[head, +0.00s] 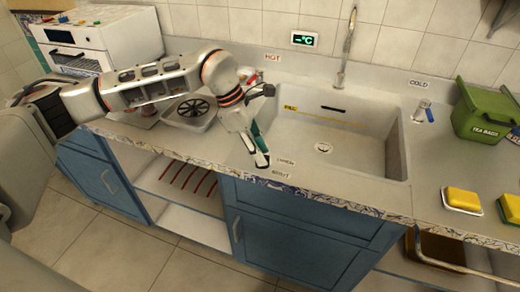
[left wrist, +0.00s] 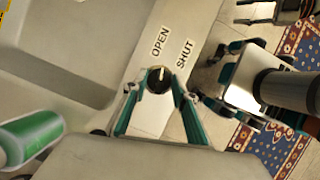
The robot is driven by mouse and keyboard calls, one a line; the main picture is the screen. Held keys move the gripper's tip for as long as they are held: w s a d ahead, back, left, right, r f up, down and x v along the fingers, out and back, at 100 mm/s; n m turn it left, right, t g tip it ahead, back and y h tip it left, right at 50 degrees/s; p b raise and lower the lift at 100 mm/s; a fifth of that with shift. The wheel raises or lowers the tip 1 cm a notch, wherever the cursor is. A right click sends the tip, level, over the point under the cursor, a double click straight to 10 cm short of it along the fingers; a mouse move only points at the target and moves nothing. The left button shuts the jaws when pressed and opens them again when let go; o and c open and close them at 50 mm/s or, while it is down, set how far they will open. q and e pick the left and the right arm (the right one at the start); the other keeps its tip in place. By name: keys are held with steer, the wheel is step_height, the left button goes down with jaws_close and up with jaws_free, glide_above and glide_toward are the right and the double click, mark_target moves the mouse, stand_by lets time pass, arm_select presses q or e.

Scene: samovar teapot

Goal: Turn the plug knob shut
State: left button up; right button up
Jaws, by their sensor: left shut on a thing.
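The plug knob (left wrist: 158,80) is a small black round knob with a white pointer mark, on the light counter in front of the sink. In the left wrist view its pointer is toward the labels side; the OPEN label (left wrist: 160,42) and the SHUT label (left wrist: 185,53) lie beyond it. I cannot tell exactly which label it points at. My left gripper (head: 262,160) reaches down to the counter's front edge, its teal fingers either side of the knob and shut on it. The gripper hides the knob in the head view. My right gripper (left wrist: 238,72) shows partly at the right of the left wrist view.
The sink (head: 375,160) with its drain (head: 323,148) lies behind the knob, under a tall tap (head: 346,50). A green tea bags box (head: 485,110) and a yellow sponge (head: 463,199) stand to the right. A green-and-white object (left wrist: 30,138) is at lower left in the left wrist view.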

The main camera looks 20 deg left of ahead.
arm_select(q)
steer(key=m+g, duration=0.1)
steer(key=m, duration=0.3)
steer(key=shift+w+m+g, duration=0.15)
steer(key=shift+m+g, duration=0.15)
steer(key=shift+g, duration=0.1)
steer(key=m+g+y, duration=0.1)
steer(key=m, duration=0.3)
steer(key=shift+w+b, duration=0.1)
steer(key=shift+b, duration=0.25)
steer(key=shift+m+g, duration=0.4)
steer(key=shift+m, duration=0.4)
steer(key=shift+m+y+b, duration=0.3)
steer(key=shift+m+b, duration=0.05)
steer(key=shift+m, duration=0.25)
arm_select(e)
steer(key=shift+w+d+f, duration=0.15)
steer(key=shift+w+f, duration=0.05)
steer(key=shift+w, duration=0.05)
steer(key=shift+f, duration=0.1)
arm_select(q)
steer(key=o, duration=1.1)
steer(key=shift+d, duration=0.1)
steer(key=shift+c, duration=0.2)
steer(key=shift+g, duration=0.3)
arm_select(e)
steer(key=shift+s+f, duration=0.1)
steer(key=shift+s+f, duration=0.1)
